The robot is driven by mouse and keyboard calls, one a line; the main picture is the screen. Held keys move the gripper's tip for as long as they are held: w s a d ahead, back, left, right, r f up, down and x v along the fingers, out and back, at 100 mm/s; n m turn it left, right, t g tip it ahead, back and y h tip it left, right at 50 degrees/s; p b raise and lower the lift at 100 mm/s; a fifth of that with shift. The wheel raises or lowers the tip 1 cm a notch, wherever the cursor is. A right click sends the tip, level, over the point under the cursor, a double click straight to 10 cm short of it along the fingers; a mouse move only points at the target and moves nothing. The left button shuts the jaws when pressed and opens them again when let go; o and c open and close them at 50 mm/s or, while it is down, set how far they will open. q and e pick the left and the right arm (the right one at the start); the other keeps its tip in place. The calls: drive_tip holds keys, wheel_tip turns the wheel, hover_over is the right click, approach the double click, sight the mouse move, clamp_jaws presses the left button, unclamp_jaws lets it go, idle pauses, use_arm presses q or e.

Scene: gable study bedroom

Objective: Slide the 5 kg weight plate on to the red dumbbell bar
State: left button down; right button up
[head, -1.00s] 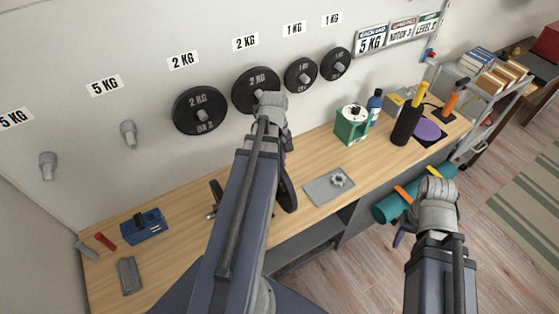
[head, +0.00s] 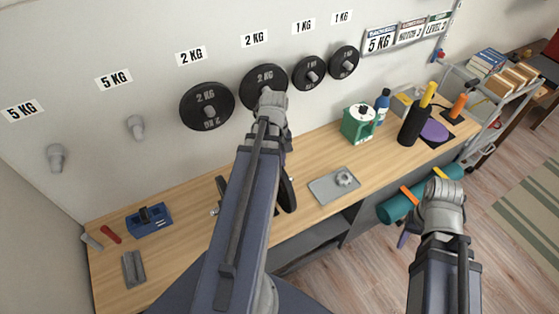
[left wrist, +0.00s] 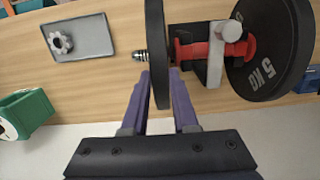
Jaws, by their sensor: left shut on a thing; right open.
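The red dumbbell bar (left wrist: 204,50) lies level in a grey stand (left wrist: 217,62) in the left wrist view. A 5 kg plate (left wrist: 262,75) is on its right end. Another black plate (left wrist: 157,35), seen edge-on, is gripped by my left gripper (left wrist: 160,78); it also shows in the head view (head: 288,190). The bar's silver threaded end (left wrist: 140,55) shows left of this plate and the red grip right of it, so it looks to be around the bar; its hole is hidden. My right gripper (head: 405,236) is open and empty, away from the bench front.
The wooden bench (head: 180,255) carries a grey tray with a star nut (head: 335,186), a blue block (head: 148,219) and a green device (head: 358,122). Black plates (head: 207,107) hang on wall pegs above. Two 5 kg pegs (head: 135,127) are empty.

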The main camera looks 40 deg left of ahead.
use_arm(q)
drive_tip(key=shift+s+a, duration=0.25)
drive_tip(key=shift+s, duration=0.4)
drive_tip(key=c, duration=0.6)
unclamp_jaws()
drive_tip(key=shift+r, duration=0.1)
wheel_tip(320, 180, up, 8)
drive_tip(key=p, duration=0.7)
drive_tip(key=shift+a+p, duration=0.3)
drive_tip(key=shift+p, duration=0.1)
drive_tip(key=shift+w+f, duration=0.1)
drive_tip(key=shift+f, duration=0.1)
